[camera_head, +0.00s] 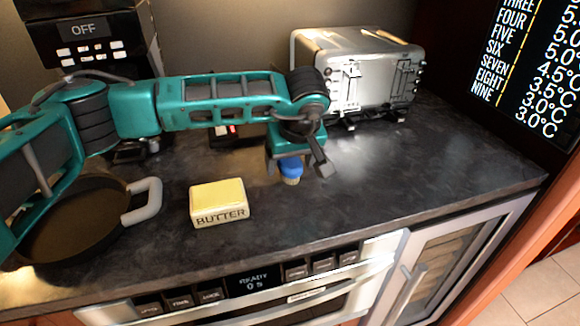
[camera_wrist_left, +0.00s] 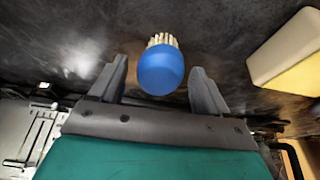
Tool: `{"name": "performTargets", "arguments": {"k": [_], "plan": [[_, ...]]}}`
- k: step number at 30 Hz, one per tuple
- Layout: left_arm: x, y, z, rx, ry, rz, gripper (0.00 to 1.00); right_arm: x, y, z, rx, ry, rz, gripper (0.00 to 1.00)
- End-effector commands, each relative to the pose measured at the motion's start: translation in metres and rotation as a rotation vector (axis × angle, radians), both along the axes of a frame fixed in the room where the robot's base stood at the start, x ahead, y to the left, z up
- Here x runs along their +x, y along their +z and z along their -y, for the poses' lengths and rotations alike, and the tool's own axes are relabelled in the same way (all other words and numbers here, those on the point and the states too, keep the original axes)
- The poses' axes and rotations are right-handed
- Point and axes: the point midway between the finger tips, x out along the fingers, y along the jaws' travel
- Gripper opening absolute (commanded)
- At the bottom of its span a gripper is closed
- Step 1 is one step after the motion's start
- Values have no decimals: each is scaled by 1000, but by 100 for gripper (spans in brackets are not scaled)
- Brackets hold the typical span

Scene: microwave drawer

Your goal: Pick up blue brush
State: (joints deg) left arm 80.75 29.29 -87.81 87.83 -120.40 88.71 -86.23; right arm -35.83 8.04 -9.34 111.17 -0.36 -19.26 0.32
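The blue brush (camera_head: 291,168) has a rounded blue handle and pale bristles. In the head view it shows just below my left gripper (camera_head: 298,166), partly hidden by it. In the left wrist view the brush (camera_wrist_left: 161,68) lies between the two spread fingers of my left gripper (camera_wrist_left: 158,80), its bristles pointing away from the palm. Dark gaps show on both sides of the brush, so the fingers look open and not closed on it. I cannot tell how far above the counter the brush is. My right gripper is in neither view.
A butter block (camera_head: 219,203) sits on the dark counter (camera_head: 400,170), left of the brush. A pan (camera_head: 75,222) stands at the left and a metal toaster (camera_head: 355,75) at the back. The microwave drawer (camera_head: 250,284) is below the front edge. The right side of the counter is clear.

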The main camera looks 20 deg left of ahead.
Motion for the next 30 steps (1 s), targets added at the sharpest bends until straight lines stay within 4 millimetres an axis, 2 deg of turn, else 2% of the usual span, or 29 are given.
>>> {"name": "performTargets", "arguments": {"k": [2,17,25,30], "plan": [[0,0,0,0,0,0,68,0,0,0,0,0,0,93],[0,1,0,0,0,0,21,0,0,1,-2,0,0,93],[0,2,0,-1,0,1,21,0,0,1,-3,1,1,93],[1,14,1,-2,0,3,21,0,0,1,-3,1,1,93]]}}
